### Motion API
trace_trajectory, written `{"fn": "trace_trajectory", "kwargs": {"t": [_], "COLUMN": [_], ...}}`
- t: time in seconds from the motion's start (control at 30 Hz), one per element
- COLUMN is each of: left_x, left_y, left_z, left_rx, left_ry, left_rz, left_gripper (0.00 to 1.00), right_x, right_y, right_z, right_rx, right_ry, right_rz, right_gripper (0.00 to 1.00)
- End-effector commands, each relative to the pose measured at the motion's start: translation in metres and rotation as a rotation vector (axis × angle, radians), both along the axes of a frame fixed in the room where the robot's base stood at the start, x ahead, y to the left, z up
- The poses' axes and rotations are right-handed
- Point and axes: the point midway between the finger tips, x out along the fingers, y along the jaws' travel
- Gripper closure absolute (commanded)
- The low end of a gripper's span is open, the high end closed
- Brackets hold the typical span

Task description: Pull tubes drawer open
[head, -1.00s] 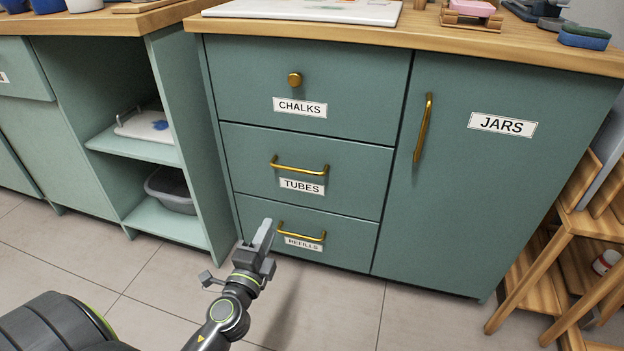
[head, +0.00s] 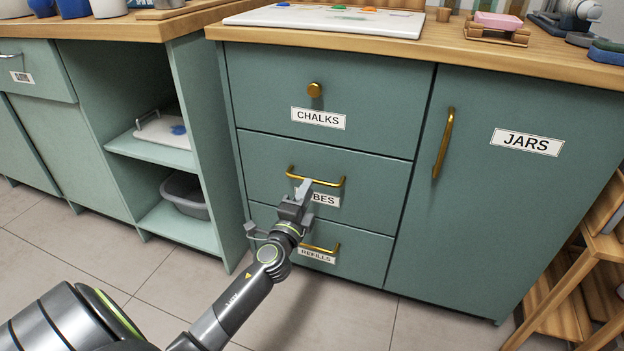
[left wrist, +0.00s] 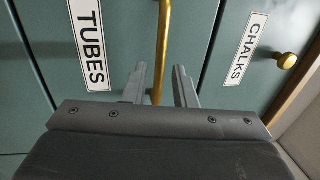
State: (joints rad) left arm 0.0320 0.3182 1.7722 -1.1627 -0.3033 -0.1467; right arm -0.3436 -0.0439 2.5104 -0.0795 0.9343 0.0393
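The tubes drawer (head: 262,170) is the middle green drawer, shut flush with the cabinet. Its brass bar handle (head: 328,183) runs across above the TUBES label, which my gripper partly covers in the head view. My left gripper (head: 303,188) is at the handle's left part. In the left wrist view the gripper (left wrist: 160,85) is open, with the brass handle (left wrist: 162,50) running between its two fingers. I cannot tell whether a finger touches it. The TUBES label (left wrist: 89,45) lies left of the fingers. My right gripper is not in view.
The chalks drawer (head: 380,110) with a round knob is above, and the refills drawer (head: 355,262) with a bar handle is below; both are shut. The jars door (head: 500,210) is at right. An open shelf unit (head: 170,150) stands left. Floor in front is clear.

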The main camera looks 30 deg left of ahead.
Motion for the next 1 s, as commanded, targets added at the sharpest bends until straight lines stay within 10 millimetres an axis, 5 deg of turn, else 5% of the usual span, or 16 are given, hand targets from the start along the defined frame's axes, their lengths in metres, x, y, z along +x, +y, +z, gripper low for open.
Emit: {"fn": "trace_trajectory", "kwargs": {"t": [0.3,0.67,0.87,1.0], "left_x": [0.038,0.042,0.042,0.042], "left_y": [0.009,0.01,0.01,0.01], "left_z": [0.007,0.008,0.008,0.007], "left_rx": [0.001,0.0,0.0,0.0], "left_ry": [0.0,0.001,0.001,0.001], "left_rz": [0.0,0.0,0.0,0.0], "left_gripper": [0.75,0.75,1.0,1.0], "right_x": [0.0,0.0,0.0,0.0], "right_y": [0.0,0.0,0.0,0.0], "right_z": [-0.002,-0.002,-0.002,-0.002], "right_rx": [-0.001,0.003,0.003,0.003], "right_ry": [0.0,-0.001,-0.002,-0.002], "right_rz": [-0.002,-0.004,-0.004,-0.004], "right_gripper": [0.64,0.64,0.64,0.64]}}
